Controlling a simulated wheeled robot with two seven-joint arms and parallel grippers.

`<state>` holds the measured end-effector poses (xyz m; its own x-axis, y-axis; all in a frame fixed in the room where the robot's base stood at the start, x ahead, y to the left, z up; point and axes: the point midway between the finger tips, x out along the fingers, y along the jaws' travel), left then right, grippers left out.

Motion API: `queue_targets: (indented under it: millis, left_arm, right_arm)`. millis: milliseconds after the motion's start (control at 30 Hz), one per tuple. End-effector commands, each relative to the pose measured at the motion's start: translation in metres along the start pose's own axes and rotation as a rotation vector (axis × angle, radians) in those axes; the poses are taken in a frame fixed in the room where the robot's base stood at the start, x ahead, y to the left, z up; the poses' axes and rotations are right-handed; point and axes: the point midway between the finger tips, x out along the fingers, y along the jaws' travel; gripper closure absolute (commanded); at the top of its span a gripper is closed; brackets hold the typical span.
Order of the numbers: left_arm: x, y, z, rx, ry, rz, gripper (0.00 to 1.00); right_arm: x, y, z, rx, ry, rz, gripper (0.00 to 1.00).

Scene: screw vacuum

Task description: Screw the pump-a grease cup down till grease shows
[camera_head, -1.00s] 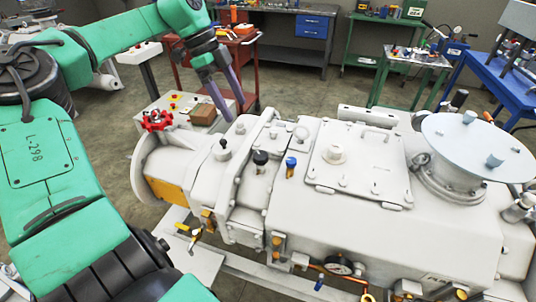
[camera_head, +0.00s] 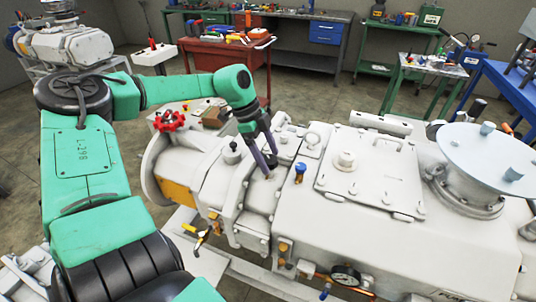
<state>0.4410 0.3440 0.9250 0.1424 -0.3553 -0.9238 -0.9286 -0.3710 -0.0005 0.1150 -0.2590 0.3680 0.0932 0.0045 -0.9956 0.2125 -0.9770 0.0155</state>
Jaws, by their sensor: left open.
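The pale grey pump (camera_head: 390,235) fills the middle and right of the view. My left gripper (camera_head: 271,165) reaches down over its top with two slim purple fingers. The fingers are apart, one on each side of a small black-capped fitting (camera_head: 269,158). They largely cover it, and I cannot tell whether they touch it. A blue-capped brass fitting (camera_head: 300,172) stands upright just to the right. I cannot tell which fitting is the grease cup, and no grease is visible. My right gripper is out of view.
A red handwheel (camera_head: 168,121) stands near the pump's left end. A wide round plate (camera_head: 487,152) covers the port at the right. A red cart (camera_head: 215,68) and workbenches stand behind, with open floor between.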

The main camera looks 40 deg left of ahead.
Motion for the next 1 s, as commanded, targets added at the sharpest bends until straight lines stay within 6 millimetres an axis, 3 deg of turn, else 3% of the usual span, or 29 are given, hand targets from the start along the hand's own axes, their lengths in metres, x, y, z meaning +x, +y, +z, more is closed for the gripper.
queue_targets:
  millis: [100,300,333,667,1000]
  left_arm:
    - [0.000,0.000,0.000,0.000,0.000,0.000,0.18]
    - [-0.001,0.000,0.000,0.000,0.000,0.000,0.95]
    - [-0.001,0.000,0.000,0.000,0.000,0.000,1.00]
    - [0.001,-0.001,0.001,0.036,-0.003,0.015,1.00]
    - [0.002,-0.002,0.001,0.229,-0.004,0.096,1.00]
  right_arm:
    - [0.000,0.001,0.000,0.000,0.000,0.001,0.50]
    - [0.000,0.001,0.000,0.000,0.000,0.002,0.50]
    - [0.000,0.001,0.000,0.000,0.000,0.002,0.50]
    - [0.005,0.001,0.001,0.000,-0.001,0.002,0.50]
    - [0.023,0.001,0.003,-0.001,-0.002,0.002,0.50]
